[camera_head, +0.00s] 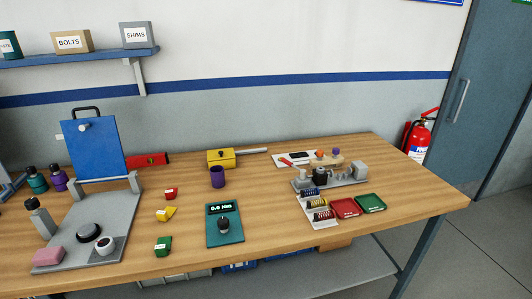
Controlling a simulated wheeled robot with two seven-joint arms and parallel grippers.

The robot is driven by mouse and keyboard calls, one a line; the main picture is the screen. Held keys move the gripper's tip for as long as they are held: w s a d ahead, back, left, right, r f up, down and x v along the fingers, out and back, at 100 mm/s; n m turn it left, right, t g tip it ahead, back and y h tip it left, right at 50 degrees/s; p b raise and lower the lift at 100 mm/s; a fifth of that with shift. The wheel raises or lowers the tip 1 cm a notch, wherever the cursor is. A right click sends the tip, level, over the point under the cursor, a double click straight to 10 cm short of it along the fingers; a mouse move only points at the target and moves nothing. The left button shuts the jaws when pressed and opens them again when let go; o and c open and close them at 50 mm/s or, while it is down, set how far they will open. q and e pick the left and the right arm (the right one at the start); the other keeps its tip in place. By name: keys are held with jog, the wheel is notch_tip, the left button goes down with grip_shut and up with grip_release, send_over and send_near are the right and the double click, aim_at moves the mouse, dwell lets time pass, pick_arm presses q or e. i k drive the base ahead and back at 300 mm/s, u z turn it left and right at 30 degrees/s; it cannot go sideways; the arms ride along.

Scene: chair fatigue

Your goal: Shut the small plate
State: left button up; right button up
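A blue plate (94,145) with a dark handle on its top edge and a light knob on its face stands raised at the back of a grey base (70,225). It looks hinged there and open. I cannot tell for sure that it is the small plate. Neither of my grippers is in view.
Right of the base lie small red (171,193), yellow (165,214) and green (163,246) pieces, a purple cup (217,177), a teal display device (225,226) and a yellow box (221,158). A grey fixture (345,180) stands further right. The table's front right is clear.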

aim_at(94, 147)
jog(key=u, duration=1.75)
jog(key=i, duration=0.55)
jog(key=z, duration=0.05)
